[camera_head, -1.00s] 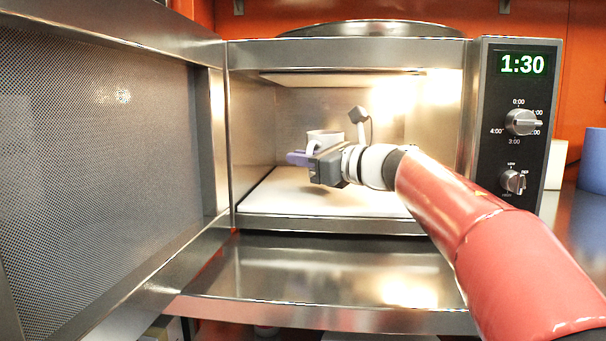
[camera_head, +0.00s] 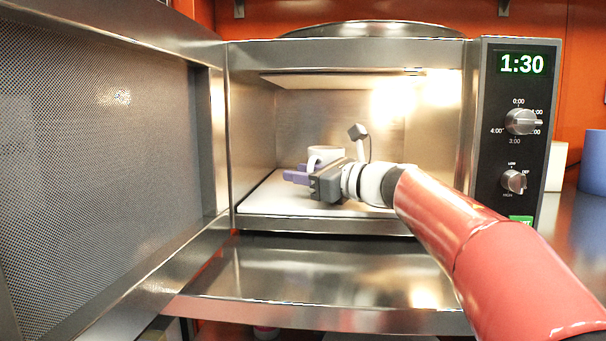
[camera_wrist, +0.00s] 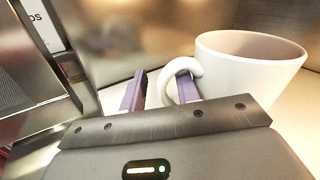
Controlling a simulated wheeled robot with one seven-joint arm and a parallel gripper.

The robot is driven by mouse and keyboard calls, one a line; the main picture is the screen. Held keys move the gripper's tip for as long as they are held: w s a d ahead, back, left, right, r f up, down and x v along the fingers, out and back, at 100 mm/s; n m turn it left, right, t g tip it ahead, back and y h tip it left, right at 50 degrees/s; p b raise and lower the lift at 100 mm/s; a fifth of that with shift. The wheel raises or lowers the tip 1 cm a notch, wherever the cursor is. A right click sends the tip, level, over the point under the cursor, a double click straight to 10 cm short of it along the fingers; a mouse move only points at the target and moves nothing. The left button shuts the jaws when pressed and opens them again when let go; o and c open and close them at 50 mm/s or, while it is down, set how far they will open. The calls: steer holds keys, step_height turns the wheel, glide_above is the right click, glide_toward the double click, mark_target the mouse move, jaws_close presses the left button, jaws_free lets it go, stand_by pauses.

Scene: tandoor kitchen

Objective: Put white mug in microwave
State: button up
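The white mug (camera_head: 328,152) stands upright inside the open microwave (camera_head: 350,226), on its pale floor. My gripper (camera_head: 297,173) is inside the cavity beside the mug, on its handle side. In the wrist view, the mug (camera_wrist: 250,72) is at the right with its handle toward my gripper (camera_wrist: 160,90). The purple fingers are spread apart. The right finger shows within the handle loop, and a gap shows between the left finger and the handle. Part of the mug's base is hidden by my gripper.
The microwave door (camera_head: 100,150) stands wide open on the left. The control panel (camera_head: 518,130) is on the right, with a display reading 1:30. A blue container (camera_head: 593,162) and a white one (camera_head: 556,166) stand farther right. The cavity's right side is mostly clear.

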steer(key=shift+r, duration=0.15)
steer(key=shift+s+d, duration=0.1)
steer(key=shift+d, duration=0.1)
steer(key=b+v, duration=0.1)
steer(key=v, duration=1)
steer(key=shift+s+d, duration=0.25)
